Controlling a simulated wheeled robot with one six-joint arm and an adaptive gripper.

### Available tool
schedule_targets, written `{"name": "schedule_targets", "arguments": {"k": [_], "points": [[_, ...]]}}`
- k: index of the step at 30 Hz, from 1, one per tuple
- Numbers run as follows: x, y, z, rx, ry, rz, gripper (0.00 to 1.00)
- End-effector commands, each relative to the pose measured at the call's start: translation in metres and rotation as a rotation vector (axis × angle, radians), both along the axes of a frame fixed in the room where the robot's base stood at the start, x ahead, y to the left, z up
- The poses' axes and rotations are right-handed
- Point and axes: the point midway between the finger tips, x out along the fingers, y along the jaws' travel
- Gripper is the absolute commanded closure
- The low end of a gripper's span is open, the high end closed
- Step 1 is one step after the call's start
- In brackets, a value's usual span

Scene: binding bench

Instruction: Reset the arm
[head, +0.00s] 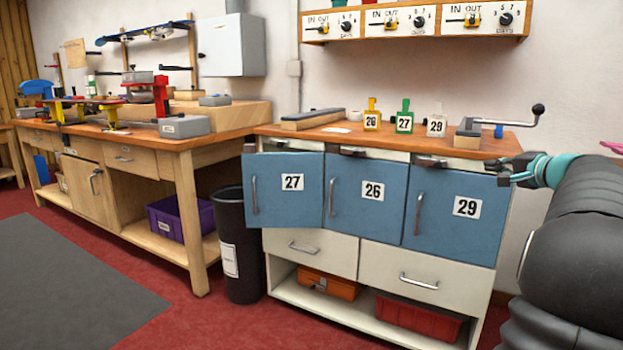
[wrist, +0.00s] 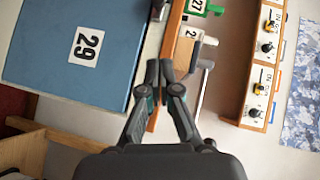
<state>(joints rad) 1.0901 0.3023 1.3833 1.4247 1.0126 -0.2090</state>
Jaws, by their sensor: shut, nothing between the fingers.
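My gripper (head: 507,174) is at the right of the head view, in front of the right end of the cabinet and just right of the blue door numbered 29 (head: 438,223). In the wrist view my gripper (wrist: 160,68) points toward the cabinet top edge, its fingers together with nothing between them. The blue door 29 (wrist: 50,55) fills the upper left of the wrist view. My arm reaches in from the right edge of the head view.
Blue doors 27 (head: 283,205) and 26 (head: 374,208) stand beside door 29. Number tags 26, 27 and 29 and a crank tool (head: 512,118) are on the cabinet top (head: 400,143). A black bin (head: 238,255) stands left. The floor mat (head: 60,290) is clear.

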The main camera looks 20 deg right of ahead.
Motion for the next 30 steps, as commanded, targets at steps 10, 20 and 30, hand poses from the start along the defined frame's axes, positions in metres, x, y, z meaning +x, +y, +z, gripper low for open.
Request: {"name": "schedule_targets", "arguments": {"k": [10, 20, 30], "points": [[-0.014, 0.002, -0.076, 0.039, 0.206, -0.011, 1.00], [-0.060, 0.131, -0.171, -0.069, 0.651, 0.144, 1.00], [-0.129, 0.307, -0.203, -0.428, 0.966, 0.448, 1.00]]}}
